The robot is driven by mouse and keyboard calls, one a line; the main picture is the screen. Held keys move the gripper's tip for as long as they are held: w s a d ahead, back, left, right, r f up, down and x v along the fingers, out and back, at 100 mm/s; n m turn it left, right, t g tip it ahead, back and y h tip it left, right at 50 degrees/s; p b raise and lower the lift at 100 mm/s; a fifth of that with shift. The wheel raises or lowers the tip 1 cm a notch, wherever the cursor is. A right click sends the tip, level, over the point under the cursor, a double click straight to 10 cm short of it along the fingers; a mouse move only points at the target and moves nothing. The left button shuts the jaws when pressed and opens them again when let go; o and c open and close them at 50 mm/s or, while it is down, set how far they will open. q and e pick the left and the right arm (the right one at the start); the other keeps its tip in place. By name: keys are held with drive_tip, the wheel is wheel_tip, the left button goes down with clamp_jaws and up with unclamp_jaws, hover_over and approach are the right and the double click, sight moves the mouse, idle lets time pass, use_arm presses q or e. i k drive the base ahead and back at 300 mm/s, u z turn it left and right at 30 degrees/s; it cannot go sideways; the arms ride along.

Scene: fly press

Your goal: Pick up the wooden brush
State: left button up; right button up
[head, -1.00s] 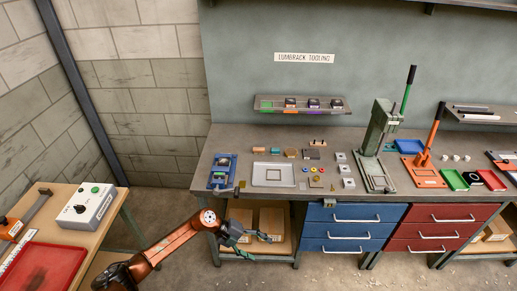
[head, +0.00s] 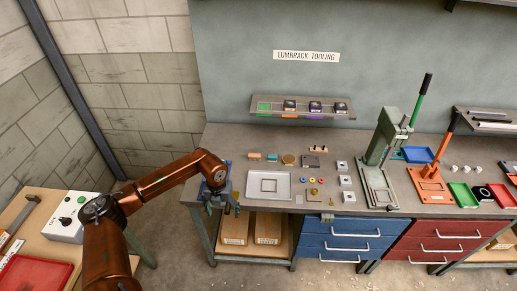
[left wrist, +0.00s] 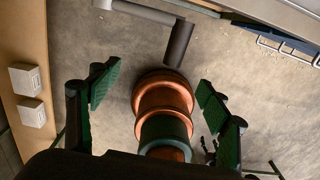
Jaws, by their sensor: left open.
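A small tan-brown block (head: 254,156) at the back left of the grey workbench looks like the wooden brush, but it is too small to be sure. My left gripper (head: 222,207) is at the bench's front left edge, in front of and to the left of that block, and apart from it. In the left wrist view its two green-padded fingers (left wrist: 155,105) are spread wide with nothing gripped. That view shows mostly floor; the brush is not visible there. My right gripper is not in view.
A grey tray (head: 284,196), a teal block (head: 271,156) and a round brown piece (head: 289,160) lie nearby. A shelf (head: 300,115) hangs above. A green press (head: 385,140) stands to the right.

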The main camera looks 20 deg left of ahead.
sight(251, 156)
drive_tip(key=i, duration=1.35)
